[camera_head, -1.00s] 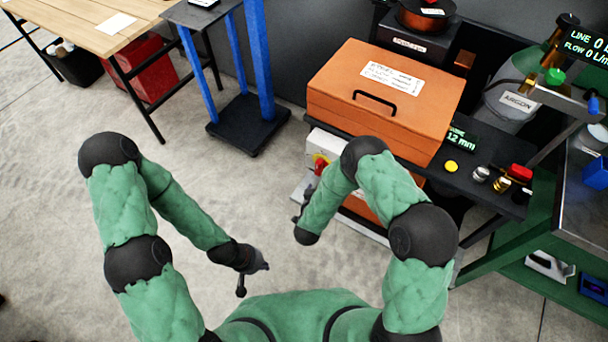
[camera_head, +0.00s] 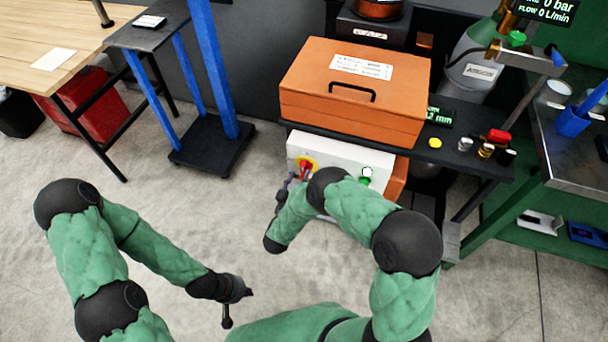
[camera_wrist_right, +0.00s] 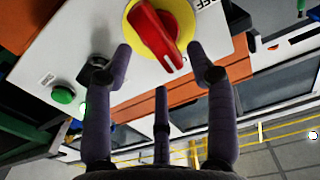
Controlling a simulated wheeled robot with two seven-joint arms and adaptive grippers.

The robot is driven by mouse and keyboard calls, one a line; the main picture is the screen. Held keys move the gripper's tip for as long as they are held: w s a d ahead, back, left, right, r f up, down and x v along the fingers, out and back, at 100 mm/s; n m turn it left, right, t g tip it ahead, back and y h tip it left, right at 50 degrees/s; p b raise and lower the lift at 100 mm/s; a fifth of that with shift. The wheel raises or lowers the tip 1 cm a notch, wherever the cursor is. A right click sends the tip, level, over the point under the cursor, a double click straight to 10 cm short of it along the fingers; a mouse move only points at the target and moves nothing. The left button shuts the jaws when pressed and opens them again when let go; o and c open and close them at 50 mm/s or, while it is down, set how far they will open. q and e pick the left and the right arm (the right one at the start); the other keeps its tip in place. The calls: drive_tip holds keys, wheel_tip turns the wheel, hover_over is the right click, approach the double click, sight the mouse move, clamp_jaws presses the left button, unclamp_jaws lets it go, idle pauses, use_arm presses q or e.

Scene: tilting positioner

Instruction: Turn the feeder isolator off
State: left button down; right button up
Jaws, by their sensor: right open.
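The feeder isolator is a red rotary handle on a yellow disc, on the front of a white panel. It shows in the head view (camera_head: 304,166) and large in the right wrist view (camera_wrist_right: 156,34). In the wrist view the handle lies slanted across the disc. My right gripper (camera_wrist_right: 162,75) is open, with its fingers pointing at the panel just below the handle. I see no contact, and the handle is not between the fingertips. In the head view the right gripper (camera_head: 288,190) is partly hidden by its arm. My left gripper (camera_head: 240,293) hangs over the floor; its jaws are too small to judge.
A green button (camera_wrist_right: 63,95) and a black knob (camera_wrist_right: 97,70) sit on the white panel (camera_head: 342,152). An orange case (camera_head: 352,95) stands above it. A blue-framed stand (camera_head: 212,150) is to the left. The floor between is clear.

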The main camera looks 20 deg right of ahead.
sight(304, 170)
drive_tip(key=shift+b+x, duration=0.45)
drive_tip(key=shift+x, duration=1.35)
clamp_jaws()
